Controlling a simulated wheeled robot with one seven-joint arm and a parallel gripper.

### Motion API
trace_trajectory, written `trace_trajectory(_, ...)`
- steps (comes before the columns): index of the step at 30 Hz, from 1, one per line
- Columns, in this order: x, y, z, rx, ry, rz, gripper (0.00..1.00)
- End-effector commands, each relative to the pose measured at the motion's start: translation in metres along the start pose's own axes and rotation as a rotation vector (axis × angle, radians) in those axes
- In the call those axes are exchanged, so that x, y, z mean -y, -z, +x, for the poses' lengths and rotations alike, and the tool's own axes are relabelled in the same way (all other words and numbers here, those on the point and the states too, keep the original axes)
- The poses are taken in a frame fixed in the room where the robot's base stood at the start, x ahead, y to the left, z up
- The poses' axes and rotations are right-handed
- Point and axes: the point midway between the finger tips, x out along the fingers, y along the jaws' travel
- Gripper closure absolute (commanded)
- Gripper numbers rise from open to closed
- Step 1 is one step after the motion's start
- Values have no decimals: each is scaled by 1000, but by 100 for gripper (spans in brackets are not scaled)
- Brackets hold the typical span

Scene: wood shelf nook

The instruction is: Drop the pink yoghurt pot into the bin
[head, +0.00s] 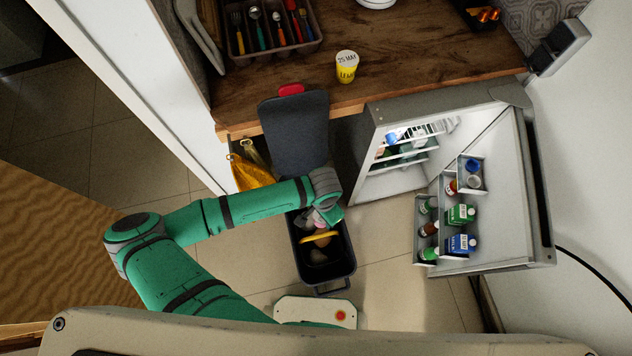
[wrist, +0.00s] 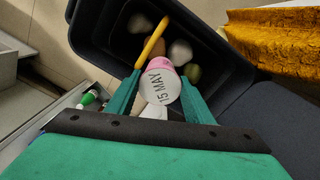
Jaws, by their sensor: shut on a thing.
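The pink yoghurt pot (wrist: 161,86) has a white lid printed "15 MAY" and shows between the two green fingers in the wrist view. My gripper (wrist: 159,92) is shut on it. In the head view my gripper (head: 327,212) is over the far part of the open dark bin (head: 349,262), and it mostly hides the pot there. In the wrist view the bin (wrist: 92,35) lies beyond the pot, with a yellow banana-like thing (wrist: 152,42) and several roundish items inside. The pot's height above these items is hard to tell.
The bin's dark lid (head: 297,133) stands raised against the counter (head: 400,70). A yellow lemon pot (head: 347,67) stands on the counter near a cutlery tray (head: 268,52). An open fridge (head: 520,190) is to the right. A yellow cloth (head: 250,173) hangs left of the bin.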

Motion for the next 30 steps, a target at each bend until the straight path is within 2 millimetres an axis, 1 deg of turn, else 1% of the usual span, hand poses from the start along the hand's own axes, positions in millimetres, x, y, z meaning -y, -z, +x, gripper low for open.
trace_trajectory(4, 1, -1, 5, 0, 0, -5, 82)
trace_trajectory(11, 2, -2, 6, -1, 0, -7, 82)
trace_trajectory(12, 2, -2, 6, -1, 0, -6, 50)
trace_trajectory(14, 2, -1, 6, -1, 0, -5, 36)
trace_trajectory(15, 1, -1, 6, -1, 0, -4, 31)
trace_trajectory(25, 1, -1, 3, -1, 0, -3, 31)
trace_trajectory(28, 1, 0, -5, -3, 0, -3, 31)
trace_trajectory(30, 1, 0, -16, -3, 1, -3, 31)
